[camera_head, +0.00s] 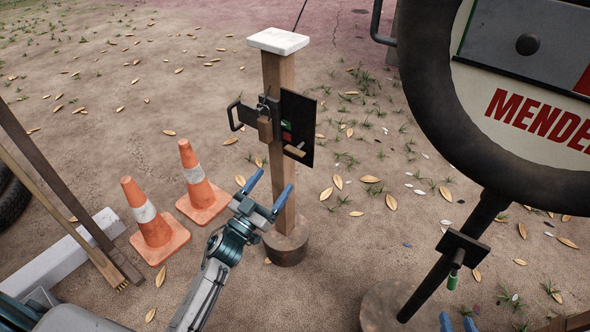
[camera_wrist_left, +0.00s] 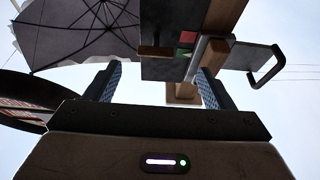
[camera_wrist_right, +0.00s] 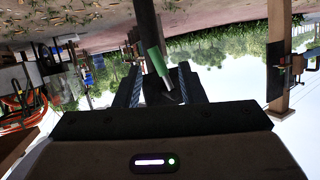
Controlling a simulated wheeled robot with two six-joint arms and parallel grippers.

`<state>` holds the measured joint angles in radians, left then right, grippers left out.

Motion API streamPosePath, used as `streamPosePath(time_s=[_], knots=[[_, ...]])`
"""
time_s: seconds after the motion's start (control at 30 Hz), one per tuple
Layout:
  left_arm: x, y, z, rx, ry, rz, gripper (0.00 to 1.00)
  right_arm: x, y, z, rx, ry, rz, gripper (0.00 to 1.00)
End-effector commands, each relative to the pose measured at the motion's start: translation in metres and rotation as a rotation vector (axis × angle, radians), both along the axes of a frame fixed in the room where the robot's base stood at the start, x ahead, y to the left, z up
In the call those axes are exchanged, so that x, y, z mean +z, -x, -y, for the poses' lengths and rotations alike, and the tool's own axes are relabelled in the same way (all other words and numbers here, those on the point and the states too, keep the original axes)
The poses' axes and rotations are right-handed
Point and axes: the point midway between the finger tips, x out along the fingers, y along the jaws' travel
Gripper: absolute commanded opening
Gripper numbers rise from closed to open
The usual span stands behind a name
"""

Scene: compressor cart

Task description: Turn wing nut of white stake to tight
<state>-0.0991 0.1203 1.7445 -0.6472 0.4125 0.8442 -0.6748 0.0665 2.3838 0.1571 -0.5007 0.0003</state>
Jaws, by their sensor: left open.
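The white stake is a wooden post with a white cap (camera_head: 278,41), upright in the middle of the head view. A dark plate (camera_head: 303,110) with a green and a red patch is fixed to it. A small tan bar (camera_head: 295,151), perhaps the wing nut, sticks out low on the plate; it also shows in the left wrist view (camera_wrist_left: 155,52). My left gripper (camera_head: 270,184) is open and empty, below the plate and close to the post. My right gripper (camera_head: 458,324) is open at the lower right; a green handle (camera_wrist_right: 157,62) shows between its fingers.
A black handle (camera_head: 234,115) juts left from the post. Two orange cones (camera_head: 153,222) stand to the left. A round sign (camera_head: 530,100) on a dark pole with a green-handled bracket (camera_head: 462,250) stands at right. Leafy ground around the post is mostly clear.

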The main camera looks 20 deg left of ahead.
Motion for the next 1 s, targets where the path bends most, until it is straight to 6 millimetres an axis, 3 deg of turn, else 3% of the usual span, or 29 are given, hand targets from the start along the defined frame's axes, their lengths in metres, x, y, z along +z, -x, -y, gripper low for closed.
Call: streamPosePath(time_s=[0.1, 0.23, 0.7, 1.0], knots=[[0.011, -0.001, 0.005, -0.022, 0.000, 0.034, 0.76, 0.010, 0.002, -0.002, 0.003, -0.006, 0.019, 0.36], [0.018, -0.011, 0.009, -0.024, 0.002, 0.037, 0.76, 0.006, 0.007, -0.002, 0.005, -0.010, -0.016, 0.36], [0.047, -0.082, 0.034, -0.022, 0.001, 0.033, 0.76, -0.021, 0.029, -0.007, 0.020, -0.020, -0.178, 0.36], [0.051, -0.093, 0.038, -0.022, 0.000, 0.031, 0.76, -0.022, 0.030, -0.007, 0.021, -0.020, -0.183, 0.36]])
